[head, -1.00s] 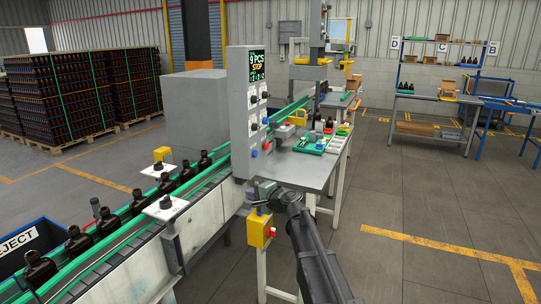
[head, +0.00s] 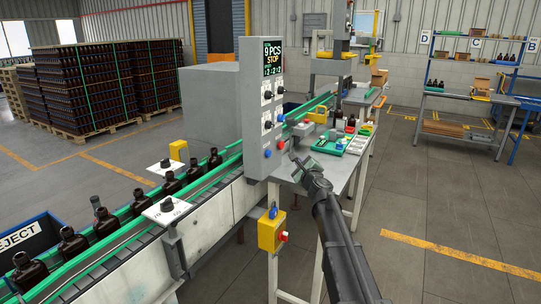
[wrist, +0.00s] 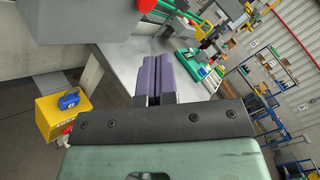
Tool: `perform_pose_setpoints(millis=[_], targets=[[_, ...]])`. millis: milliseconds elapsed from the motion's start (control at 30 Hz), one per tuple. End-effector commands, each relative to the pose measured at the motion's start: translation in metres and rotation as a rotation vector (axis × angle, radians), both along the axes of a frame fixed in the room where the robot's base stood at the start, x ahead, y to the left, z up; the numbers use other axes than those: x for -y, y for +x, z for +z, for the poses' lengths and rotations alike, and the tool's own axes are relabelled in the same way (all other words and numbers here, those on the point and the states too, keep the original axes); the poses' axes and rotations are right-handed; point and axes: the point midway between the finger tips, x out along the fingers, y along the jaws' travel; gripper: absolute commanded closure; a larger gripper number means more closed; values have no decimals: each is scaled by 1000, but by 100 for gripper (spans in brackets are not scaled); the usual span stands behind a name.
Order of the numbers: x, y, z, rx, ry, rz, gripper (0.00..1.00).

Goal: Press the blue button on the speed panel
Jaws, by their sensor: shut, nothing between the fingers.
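The grey control panel (head: 262,110) stands upright beside the conveyor. Its display reads "9 PCS STOP", with several black knobs below. A blue button (head: 267,154) and a red button (head: 280,144) sit near its bottom edge. No label naming it the speed panel is legible. My gripper (head: 293,157) is just right of the panel's lower end, apart from the blue button. In the wrist view my gripper's purple fingers (wrist: 154,62) are together and empty. The panel's lower end (wrist: 75,20) and the red button (wrist: 147,5) show above them; the blue button is not visible there.
A yellow box (head: 271,232) with a blue part on top and a red button hangs below the panel. A grey table (head: 318,178) with a green tray (head: 325,145) lies behind my gripper. Amber bottles (head: 172,184) stand on the conveyor. Floor at right is clear.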

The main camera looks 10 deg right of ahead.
Motion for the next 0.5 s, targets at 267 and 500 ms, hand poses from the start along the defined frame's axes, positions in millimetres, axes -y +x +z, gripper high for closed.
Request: perform_pose_setpoints(millis=[267, 500], targets=[[-29, 22, 0, 0, -1, 3, 100], [-56, 41, 0, 1, -1, 2, 100]])
